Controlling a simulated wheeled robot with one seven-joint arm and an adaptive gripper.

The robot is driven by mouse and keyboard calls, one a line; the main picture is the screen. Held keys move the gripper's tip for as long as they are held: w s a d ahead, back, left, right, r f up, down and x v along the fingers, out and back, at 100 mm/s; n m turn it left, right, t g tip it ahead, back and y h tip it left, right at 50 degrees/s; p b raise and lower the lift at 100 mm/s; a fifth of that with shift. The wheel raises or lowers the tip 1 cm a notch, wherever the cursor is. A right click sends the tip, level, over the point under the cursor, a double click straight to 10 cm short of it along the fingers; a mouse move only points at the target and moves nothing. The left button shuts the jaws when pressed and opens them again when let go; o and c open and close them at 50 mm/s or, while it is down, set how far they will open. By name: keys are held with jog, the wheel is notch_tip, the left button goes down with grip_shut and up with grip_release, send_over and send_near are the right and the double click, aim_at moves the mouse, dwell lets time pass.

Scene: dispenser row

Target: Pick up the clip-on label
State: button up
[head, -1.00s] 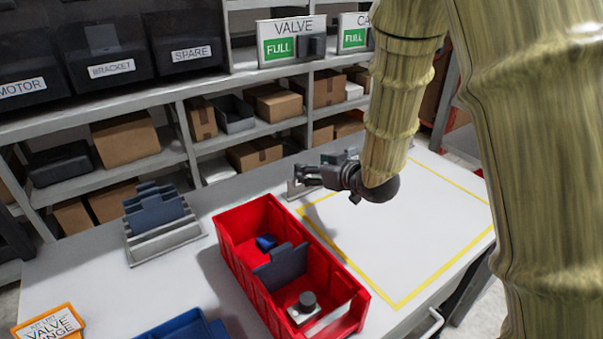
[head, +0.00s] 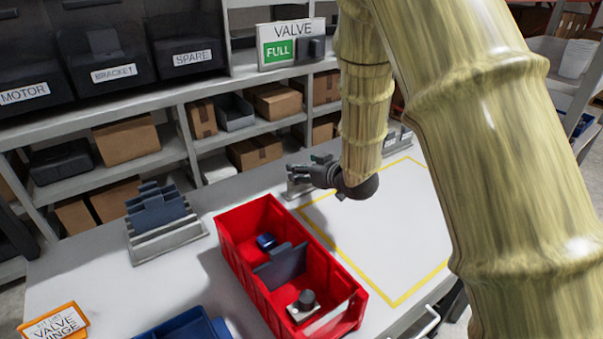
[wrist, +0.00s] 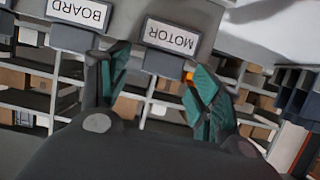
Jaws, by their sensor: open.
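My gripper (head: 294,173) is over the far side of the white table, behind the red bin. In the wrist view my gripper (wrist: 160,70) has its two teal-padded fingers apart, with nothing between the pads that I can make out as held. A clip-on label (wrist: 172,36) reading MOTOR, upside down, shows just beyond the fingertips, with a dark grey tab below it. A second label (wrist: 78,12) reading BOARD is to its left. In the head view a small pale piece (head: 298,188) is right by the fingers, partly hidden; its writing cannot be read.
A red bin (head: 232,262) with a dark divider, a blue item and a grey-knobbed part stands in front. A grey slotted rack (head: 166,238) is at left, a blue tray (head: 180,330) at the front. A yellow-outlined area (head: 385,230) is mostly clear. Shelves stand behind.

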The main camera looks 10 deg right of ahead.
jog(key=c, duration=0.9)
jog(key=f+b+v, duration=0.1)
jog(key=b+v, duration=0.3)
jog(key=v, duration=1.2)
jog(key=shift+s, duration=0.7)
